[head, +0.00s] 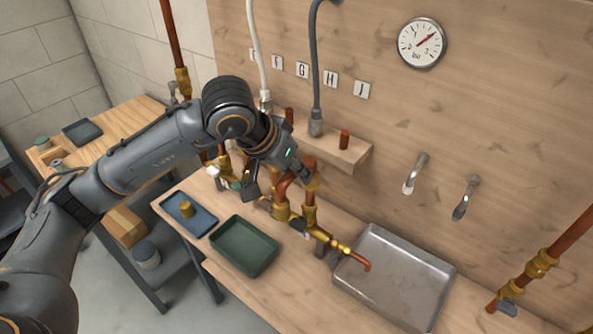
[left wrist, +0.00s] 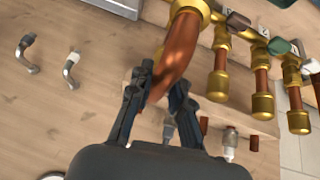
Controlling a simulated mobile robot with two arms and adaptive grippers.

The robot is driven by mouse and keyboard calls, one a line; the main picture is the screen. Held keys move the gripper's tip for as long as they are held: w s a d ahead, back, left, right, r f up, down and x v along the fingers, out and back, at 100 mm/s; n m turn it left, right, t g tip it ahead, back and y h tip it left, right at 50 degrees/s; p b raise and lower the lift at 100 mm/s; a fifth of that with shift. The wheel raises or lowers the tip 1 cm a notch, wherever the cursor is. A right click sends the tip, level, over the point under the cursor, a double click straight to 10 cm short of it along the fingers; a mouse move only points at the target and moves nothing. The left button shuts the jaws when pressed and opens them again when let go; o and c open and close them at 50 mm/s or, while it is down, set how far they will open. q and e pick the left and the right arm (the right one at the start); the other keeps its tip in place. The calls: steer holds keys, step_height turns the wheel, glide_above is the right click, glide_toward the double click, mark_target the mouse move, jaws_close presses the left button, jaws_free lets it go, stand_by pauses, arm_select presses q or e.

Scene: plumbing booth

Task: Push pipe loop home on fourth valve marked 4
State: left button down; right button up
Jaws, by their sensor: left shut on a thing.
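A copper pipe loop (head: 287,186) stands on brass fittings of the manifold in the head view. It also shows as a thick curved copper pipe in the left wrist view (left wrist: 180,52). My left gripper (head: 306,176) is shut on the loop near its upper bend; its fingers (left wrist: 160,88) lie on either side of the pipe. The brass manifold (head: 315,229) runs along the bench. A brass fitting (left wrist: 190,8) meets the loop's end at the top of the wrist view. My right gripper is out of view.
A metal tray (head: 425,268) lies right of the manifold, a green tray (head: 245,265) and a blue tray (head: 202,224) to its left. A wooden shelf (head: 345,157) with hoses above is close behind my gripper. Capped copper stubs (left wrist: 221,75) hang nearby.

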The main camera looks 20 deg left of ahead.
arm_select(q)
steer(key=shift+f, duration=0.2)
steer(key=c, duration=1.2)
jaws_free()
steer(key=shift+o, duration=0.2)
steer(key=v, duration=1.2)
step_height(320, 180, up, 6)
steer(key=p, duration=0.3)
